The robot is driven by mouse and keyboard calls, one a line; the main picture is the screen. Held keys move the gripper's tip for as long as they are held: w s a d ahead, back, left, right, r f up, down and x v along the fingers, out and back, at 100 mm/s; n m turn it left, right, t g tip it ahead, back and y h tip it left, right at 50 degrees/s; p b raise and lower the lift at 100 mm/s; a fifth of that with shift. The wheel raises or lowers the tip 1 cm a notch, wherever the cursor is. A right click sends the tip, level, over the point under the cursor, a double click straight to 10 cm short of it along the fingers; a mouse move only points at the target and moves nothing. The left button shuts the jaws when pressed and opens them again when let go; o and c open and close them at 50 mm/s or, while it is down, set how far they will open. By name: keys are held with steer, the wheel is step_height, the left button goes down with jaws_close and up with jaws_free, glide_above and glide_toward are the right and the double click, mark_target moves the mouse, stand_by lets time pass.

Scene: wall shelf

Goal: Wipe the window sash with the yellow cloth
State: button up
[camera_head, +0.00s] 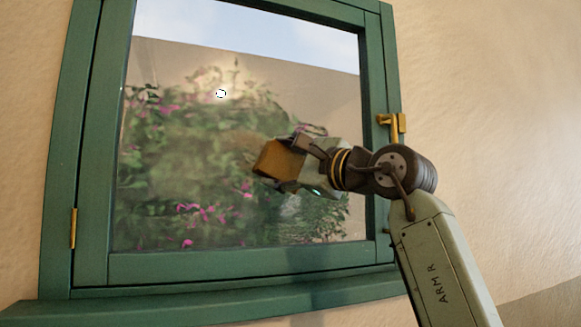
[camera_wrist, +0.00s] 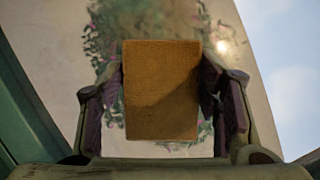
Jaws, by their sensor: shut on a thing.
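The window sash (camera_head: 92,150) is a green frame around a glass pane (camera_head: 200,140). The pane shows green leaves, pink flowers, a pale wall and sky, with hazy patches. The yellow cloth (camera_head: 272,160) looks like a folded, ochre block in front of the pane, right of its middle. My gripper (camera_head: 290,160) is shut on the cloth and comes in from the right. In the wrist view the cloth (camera_wrist: 161,90) sits between the two fingers. I cannot tell whether the cloth touches the glass.
A brass latch (camera_head: 392,122) is on the right side of the frame, close to my arm. A brass hinge (camera_head: 73,228) is at the lower left. A green sill (camera_head: 200,303) juts out below. Plain plaster wall (camera_head: 480,110) lies to the right.

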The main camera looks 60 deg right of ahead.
mark_target(243, 145)
steer(key=shift+w+a+b, duration=0.7)
steer(key=shift+w+a, duration=0.75)
steer(key=shift+a, duration=0.2)
steer(key=shift+w+a+b, duration=0.65)
steer(key=shift+w+a, duration=0.8)
steer(key=shift+a, duration=0.2)
steer(key=shift+w+a+f+b, duration=0.15)
steer(key=shift+w+a+b, duration=0.4)
steer(key=shift+w+a, duration=0.55)
steer(key=shift+s+a, duration=0.1)
steer(key=shift+a, duration=0.05)
step_height(243, 145, up, 4)
steer(key=p, duration=0.3)
steer(key=shift+s+f, duration=0.1)
steer(key=shift+f, duration=0.15)
steer(key=shift+s+d+p, duration=0.7)
steer(key=shift+s+d, duration=0.05)
steer(key=shift+d, duration=0.2)
steer(key=shift+s+d+p, duration=0.65)
steer(key=shift+s+d, duration=0.05)
steer(key=shift+d, duration=0.2)
steer(key=shift+s+d+f, duration=0.1)
steer(key=shift+s+d, duration=0.5)
steer(key=shift+d, duration=0.1)
steer(key=shift+s+d, duration=1.55)
steer(key=shift+d, duration=0.3)
steer(key=shift+s+d, duration=1.5)
steer(key=shift+d, duration=0.3)
